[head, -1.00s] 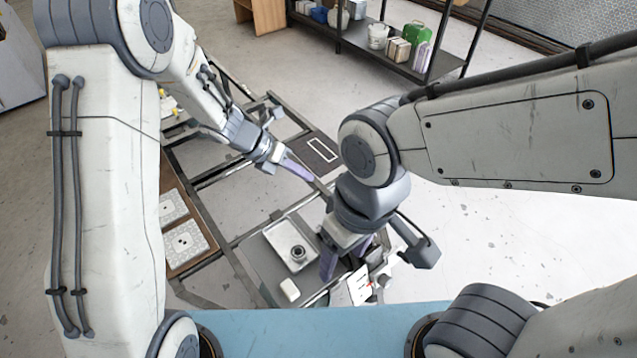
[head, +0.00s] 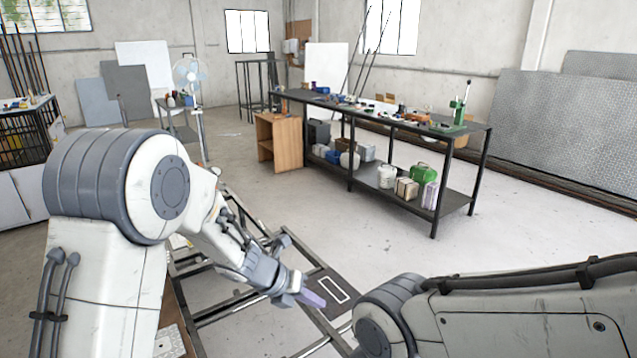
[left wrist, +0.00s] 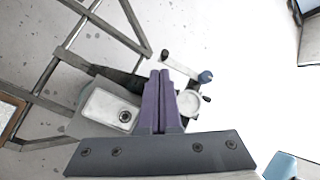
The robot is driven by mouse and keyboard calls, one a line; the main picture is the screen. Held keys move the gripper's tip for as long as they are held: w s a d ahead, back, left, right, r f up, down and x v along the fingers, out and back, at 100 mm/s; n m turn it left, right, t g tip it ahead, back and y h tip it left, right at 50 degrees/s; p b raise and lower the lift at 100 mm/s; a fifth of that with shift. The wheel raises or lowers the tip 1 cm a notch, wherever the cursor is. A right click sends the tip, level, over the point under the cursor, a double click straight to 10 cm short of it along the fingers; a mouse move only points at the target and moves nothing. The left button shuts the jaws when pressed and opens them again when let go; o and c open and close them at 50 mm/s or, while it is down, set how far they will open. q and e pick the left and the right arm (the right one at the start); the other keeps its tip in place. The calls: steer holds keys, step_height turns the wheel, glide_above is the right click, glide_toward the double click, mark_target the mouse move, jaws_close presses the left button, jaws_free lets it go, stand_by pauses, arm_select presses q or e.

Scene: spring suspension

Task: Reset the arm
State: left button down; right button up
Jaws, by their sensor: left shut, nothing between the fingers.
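My left gripper (head: 311,297) is in the middle of the head view, over the metal frame (head: 207,318) and beside a dark plate with a white rectangle outline (head: 334,290). Its purple fingers are shut and empty; they also show in the left wrist view (left wrist: 160,84). My right arm's links enter the head view from the lower right, but the right gripper is out of view. In the left wrist view, a white tray (left wrist: 104,108) with a small round dark part (left wrist: 125,116) lies left of my fingers. A crank with a blue knob (left wrist: 205,77) lies right of them.
A long black workbench (head: 400,112) with tools on top and containers on its lower shelf stands behind the frame. A wooden cabinet (head: 279,142) stands at its left end. A fan (head: 191,75) stands farther back. Open concrete floor lies between frame and bench.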

arm_select(q)
steer(key=s+a+r+n+t+y, duration=0.1)
steer(key=s+r+n+t+y, duration=0.2)
steer(key=n, duration=0.5)
steer(key=s+a+r+n+t+y, duration=0.1)
steer(key=r+n+y, duration=0.1)
steer(key=r+n, duration=0.45)
steer(key=s+a+f+n+g+y, duration=0.1)
steer(key=s+n+g, duration=0.6)
steer(key=s+n, duration=1)
steer(key=s+f, duration=0.1)
steer(key=s, duration=0.7)
steer(key=shift+s+a+f+g, duration=0.15)
steer(key=shift+a+f+g, duration=0.15)
steer(key=shift+g, duration=0.1)
